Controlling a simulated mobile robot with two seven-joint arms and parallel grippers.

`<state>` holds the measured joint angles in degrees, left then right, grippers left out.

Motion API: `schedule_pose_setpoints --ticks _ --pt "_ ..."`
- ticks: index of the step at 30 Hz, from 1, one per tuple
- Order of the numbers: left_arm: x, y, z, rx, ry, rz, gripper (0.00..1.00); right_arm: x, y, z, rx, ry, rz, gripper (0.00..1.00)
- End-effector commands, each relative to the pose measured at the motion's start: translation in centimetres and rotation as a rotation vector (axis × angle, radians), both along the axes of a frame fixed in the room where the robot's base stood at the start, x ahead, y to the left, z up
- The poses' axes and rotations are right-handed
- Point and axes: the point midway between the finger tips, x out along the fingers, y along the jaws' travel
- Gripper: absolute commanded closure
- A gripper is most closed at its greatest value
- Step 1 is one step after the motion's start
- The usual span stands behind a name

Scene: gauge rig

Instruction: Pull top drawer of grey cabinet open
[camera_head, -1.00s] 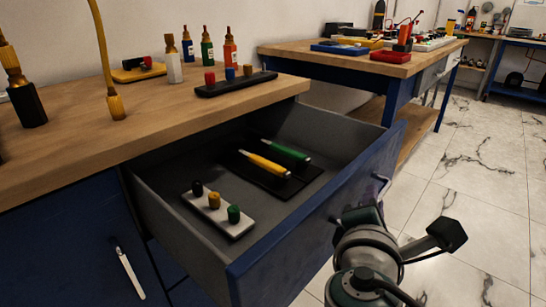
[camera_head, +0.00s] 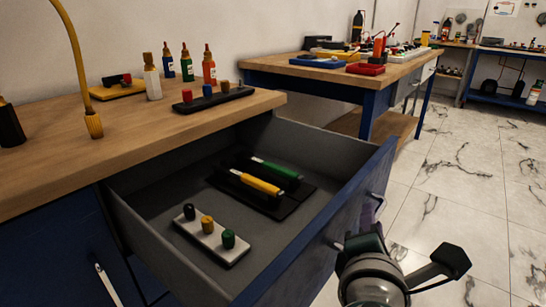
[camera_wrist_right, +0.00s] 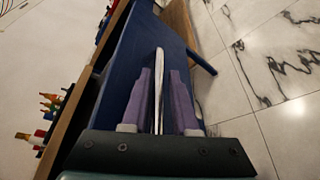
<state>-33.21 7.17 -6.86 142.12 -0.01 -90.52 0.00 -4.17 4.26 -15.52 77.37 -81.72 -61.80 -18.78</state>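The grey cabinet's top drawer (camera_head: 150,225) stands well out from under the wooden worktop. Its grey interior is visible from above and its front (camera_head: 318,232) is blue. A bar handle on the drawer front shows its end (camera_head: 378,200) in the head view. My right gripper (camera_wrist_right: 160,85) is at this handle, outside the drawer front. My left gripper is not in view.
Inside the drawer are a white block with coloured knobs (camera_head: 212,240) and a black tray (camera_head: 270,206) with yellow and green tools. Bottles (camera_head: 188,66) and a lamp stem (camera_head: 75,50) stand on the worktop (camera_head: 130,130). Clear marble floor (camera_head: 450,200) lies right.

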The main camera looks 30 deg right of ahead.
Motion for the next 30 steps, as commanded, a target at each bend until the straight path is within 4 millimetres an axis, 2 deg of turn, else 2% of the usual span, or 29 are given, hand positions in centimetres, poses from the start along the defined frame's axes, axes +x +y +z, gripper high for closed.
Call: schedule_pose_setpoints --ticks 8,21,30 --pt "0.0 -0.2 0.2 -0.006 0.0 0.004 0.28 -0.2 0.4 0.2 -0.001 -0.002 0.002 0.73" --pt "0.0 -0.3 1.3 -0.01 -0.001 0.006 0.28 -5.3 6.2 1.9 0.002 0.001 0.001 0.73" --pt "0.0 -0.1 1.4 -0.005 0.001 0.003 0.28 -6.3 7.4 2.2 0.0 -0.002 -0.001 0.73"
